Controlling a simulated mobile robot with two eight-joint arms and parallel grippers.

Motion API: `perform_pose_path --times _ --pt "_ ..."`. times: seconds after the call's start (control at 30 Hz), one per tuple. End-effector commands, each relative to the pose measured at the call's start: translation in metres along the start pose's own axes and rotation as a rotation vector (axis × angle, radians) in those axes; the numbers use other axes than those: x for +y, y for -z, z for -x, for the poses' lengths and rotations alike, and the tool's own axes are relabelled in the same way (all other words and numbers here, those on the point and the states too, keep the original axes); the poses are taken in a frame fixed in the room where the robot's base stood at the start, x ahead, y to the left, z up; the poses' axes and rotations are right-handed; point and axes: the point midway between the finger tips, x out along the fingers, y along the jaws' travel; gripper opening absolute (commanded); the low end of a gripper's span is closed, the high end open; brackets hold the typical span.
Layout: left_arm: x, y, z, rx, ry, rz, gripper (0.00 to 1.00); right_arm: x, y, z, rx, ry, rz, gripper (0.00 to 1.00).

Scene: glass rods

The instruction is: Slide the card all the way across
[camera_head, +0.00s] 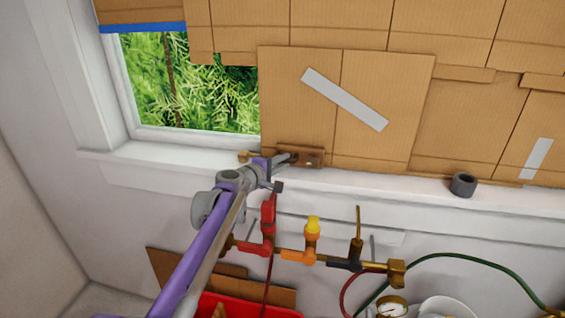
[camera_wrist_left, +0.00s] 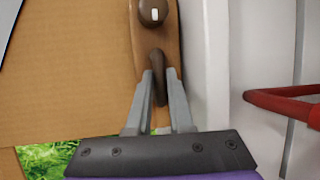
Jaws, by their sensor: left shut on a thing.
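The cardboard card (camera_head: 375,90) is a large panel with a grey tape strip, standing in front of the window above the sill. It covers the right part of the opening, and green foliage shows to its left. A small brown handle plate (camera_head: 312,160) is at its lower left edge. In the left wrist view, the plate has a round knob and a dark hooked handle (camera_wrist_left: 156,70). My left gripper (camera_head: 286,159) is shut on that handle, with its grey fingers (camera_wrist_left: 160,90) on either side. My right gripper is in neither view.
The white window sill (camera_head: 400,185) runs below the card. A dark grey ring (camera_head: 463,184) sits on the sill at right. Below are a brass valve manifold (camera_head: 335,260) with red and yellow handles, a green hose (camera_head: 480,258), a gauge (camera_head: 391,308) and a red bin (camera_head: 245,308).

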Motion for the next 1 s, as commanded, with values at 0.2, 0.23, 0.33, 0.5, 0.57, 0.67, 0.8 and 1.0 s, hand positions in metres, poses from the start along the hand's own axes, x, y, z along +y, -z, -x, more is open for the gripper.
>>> perform_pose_path --times 0.2,0.23,0.33,0.5,0.57,0.67,0.8,1.0 --pt "0.0 0.0 0.0 0.0 0.0 0.0 0.0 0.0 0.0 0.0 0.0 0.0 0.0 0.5" --pt "0.0 0.0 0.0 0.0 0.0 0.0 0.0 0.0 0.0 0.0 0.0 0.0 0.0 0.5" --pt "0.0 0.0 0.0 0.0 0.0 0.0 0.0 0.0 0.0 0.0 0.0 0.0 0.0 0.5" --pt "0.001 0.005 0.002 0.001 0.0 0.0 0.0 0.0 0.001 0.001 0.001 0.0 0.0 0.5" --pt "0.001 0.012 0.004 0.003 -0.001 0.0 0.0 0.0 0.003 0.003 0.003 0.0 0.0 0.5" --pt "0.002 0.028 0.011 0.004 -0.001 -0.001 0.0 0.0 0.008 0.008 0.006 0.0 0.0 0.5" --pt "0.002 0.043 0.018 0.003 -0.001 -0.001 0.0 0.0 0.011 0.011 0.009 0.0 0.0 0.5" --pt "0.0 0.045 0.018 0.005 -0.001 0.0 0.0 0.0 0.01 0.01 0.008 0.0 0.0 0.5"
